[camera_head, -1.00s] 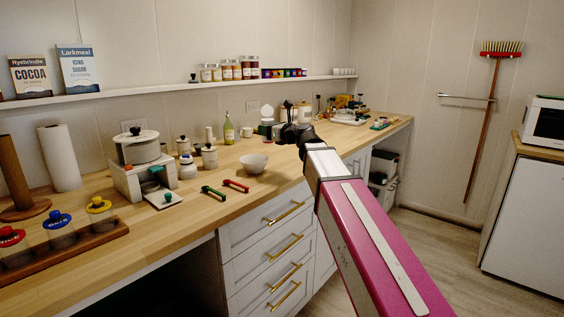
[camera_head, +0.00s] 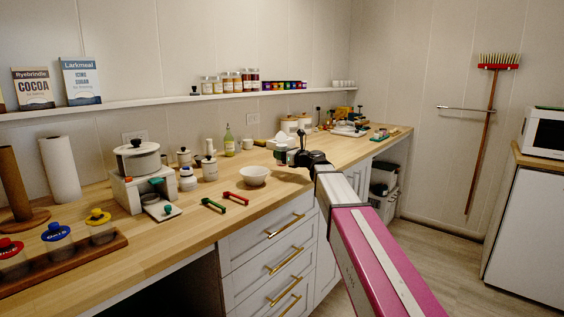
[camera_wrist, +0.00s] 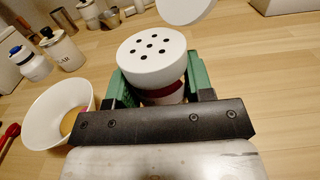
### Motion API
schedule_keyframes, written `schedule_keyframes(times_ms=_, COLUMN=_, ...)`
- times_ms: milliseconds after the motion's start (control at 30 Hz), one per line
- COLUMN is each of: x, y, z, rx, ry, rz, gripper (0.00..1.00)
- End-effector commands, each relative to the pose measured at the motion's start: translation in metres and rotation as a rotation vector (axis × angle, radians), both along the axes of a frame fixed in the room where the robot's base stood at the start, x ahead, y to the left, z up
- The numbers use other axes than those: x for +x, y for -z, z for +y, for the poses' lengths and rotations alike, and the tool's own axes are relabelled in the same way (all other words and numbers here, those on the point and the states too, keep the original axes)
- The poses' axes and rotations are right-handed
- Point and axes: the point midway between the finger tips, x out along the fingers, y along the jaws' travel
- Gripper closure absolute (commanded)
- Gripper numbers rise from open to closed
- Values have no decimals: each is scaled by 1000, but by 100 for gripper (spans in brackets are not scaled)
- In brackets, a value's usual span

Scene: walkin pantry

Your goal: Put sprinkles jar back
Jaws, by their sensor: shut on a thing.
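My gripper (camera_wrist: 158,86) is shut on a jar (camera_wrist: 152,60) with a white lid pierced by several dark holes. I take this as the sprinkles jar; its label is hidden. A little red shows below the lid between the green fingers, and the lower body is hidden. The lid faces the wrist camera. A white disc (camera_wrist: 187,8) shows just beyond it; whether it is joined to the jar I cannot tell. In the head view, my gripper (camera_head: 285,156) is over the counter, right of the white bowl (camera_head: 255,176). That bowl (camera_wrist: 42,113) holds something yellow-orange.
A wall shelf (camera_head: 140,104) holds several jars (camera_head: 230,83), a row of small coloured items (camera_head: 283,86) and boxes. White canisters (camera_head: 209,170), a bottle (camera_head: 229,141) and red and green utensils (camera_head: 235,198) stand or lie on the wooden counter (camera_head: 190,228). Bare counter shows right of the jar in the wrist view.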

Motion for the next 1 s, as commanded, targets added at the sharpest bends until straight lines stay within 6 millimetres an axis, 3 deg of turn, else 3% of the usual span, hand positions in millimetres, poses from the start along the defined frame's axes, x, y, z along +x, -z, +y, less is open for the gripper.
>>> schedule_keyframes(times_ms=200, x=0, y=28, z=0, rx=0, ry=1, rz=2, gripper=79)
schedule_keyframes(times_ms=567, x=0, y=32, z=0, rx=1, ry=1, rz=1, gripper=79)
schedule_keyframes(times_ms=600, x=0, y=33, z=0, rx=1, ry=1, rz=1, gripper=49)
schedule_keyframes(times_ms=667, x=0, y=32, z=0, rx=1, ry=1, rz=1, gripper=30)
schedule_keyframes(times_ms=1000, x=0, y=30, z=0, rx=0, ry=1, rz=0, gripper=27)
